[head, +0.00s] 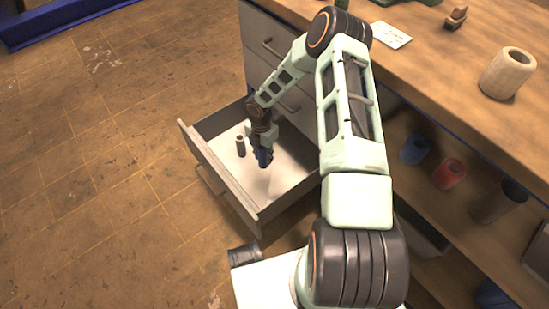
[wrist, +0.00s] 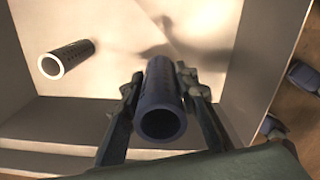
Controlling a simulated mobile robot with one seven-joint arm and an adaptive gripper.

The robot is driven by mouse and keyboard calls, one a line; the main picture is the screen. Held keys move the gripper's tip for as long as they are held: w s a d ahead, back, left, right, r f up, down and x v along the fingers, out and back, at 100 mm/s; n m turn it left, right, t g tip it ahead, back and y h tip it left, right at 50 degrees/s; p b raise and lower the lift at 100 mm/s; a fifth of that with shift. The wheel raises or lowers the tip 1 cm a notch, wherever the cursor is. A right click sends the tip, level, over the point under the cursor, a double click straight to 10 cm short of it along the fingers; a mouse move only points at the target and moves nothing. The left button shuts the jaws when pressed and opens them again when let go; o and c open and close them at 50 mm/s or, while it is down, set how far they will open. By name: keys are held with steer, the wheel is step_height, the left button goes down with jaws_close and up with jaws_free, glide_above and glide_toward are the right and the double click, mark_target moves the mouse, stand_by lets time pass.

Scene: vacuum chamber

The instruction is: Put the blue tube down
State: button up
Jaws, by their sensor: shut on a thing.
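The blue tube (wrist: 160,105) is in my gripper (wrist: 160,85), which is shut on it with one finger on each side. In the wrist view its open end faces the camera. In the head view my gripper and the blue tube (head: 264,157) are inside the open drawer (head: 222,180), over its pale floor. I cannot tell whether the tube touches the drawer floor.
The shelf on the right holds a blue cup (head: 415,150), a red cup (head: 448,173) and a dark cylinder (head: 499,201). A beige cup (head: 508,73) stands on the wooden counter (head: 440,70).

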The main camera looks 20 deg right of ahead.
step_height(320, 180, down, 11)
steer(key=b, duration=0.3)
steer(key=shift+r, duration=0.1)
steer(key=shift+b, duration=0.3)
steer(key=shift+f, duration=0.2)
steer(key=o, duration=1.1)
steer(key=shift+r, duration=0.15)
step_height(320, 180, up, 12)
steer(key=p, duration=0.4)
steer(key=shift+r, duration=0.1)
